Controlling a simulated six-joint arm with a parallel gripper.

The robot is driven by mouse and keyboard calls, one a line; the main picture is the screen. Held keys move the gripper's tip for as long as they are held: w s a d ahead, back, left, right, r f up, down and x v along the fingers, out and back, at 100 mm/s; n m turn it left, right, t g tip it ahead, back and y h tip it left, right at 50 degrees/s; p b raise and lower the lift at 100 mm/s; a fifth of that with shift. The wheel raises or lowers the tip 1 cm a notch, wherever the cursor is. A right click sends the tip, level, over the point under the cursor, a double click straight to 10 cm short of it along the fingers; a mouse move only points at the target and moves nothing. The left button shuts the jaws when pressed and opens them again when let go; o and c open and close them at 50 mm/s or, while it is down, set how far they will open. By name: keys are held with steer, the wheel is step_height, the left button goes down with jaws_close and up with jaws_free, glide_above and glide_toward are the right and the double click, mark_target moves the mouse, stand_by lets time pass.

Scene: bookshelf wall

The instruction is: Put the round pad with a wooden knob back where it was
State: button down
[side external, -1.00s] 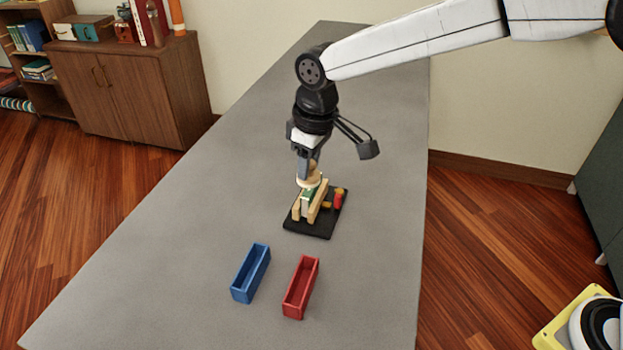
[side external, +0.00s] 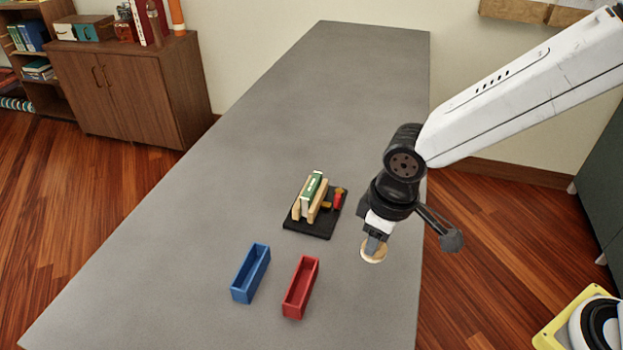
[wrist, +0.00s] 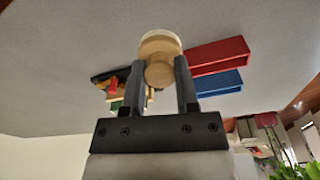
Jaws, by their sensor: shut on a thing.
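My gripper (side external: 376,243) is shut on the round pad (side external: 374,254), a disc with a pale wooden look. It hangs in the air over the right side of the table, to the right of the black stand. In the wrist view the pad (wrist: 160,42) and its round knob (wrist: 159,74) show between the two fingers (wrist: 160,80). The knob is between the fingers and the pad faces away from the gripper. The height of the pad above the table is hard to tell.
A black base (side external: 307,228) carries wooden holders, a green and white block (side external: 312,186) and small red and yellow pieces (side external: 339,198). A blue open box (side external: 250,274) and a red open box (side external: 301,288) stand in front. The grey table (side external: 190,240) is clear elsewhere.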

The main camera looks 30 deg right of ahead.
mark_target(375, 257)
steer(key=shift+s+d+f, duration=0.1)
steer(key=shift+s, duration=0.15)
steer(key=shift+f, duration=2.25)
steer(key=shift+f, duration=1.75)
steer(key=shift+f, duration=0.15)
steer(key=shift+c, duration=1.8)
jaws_free()
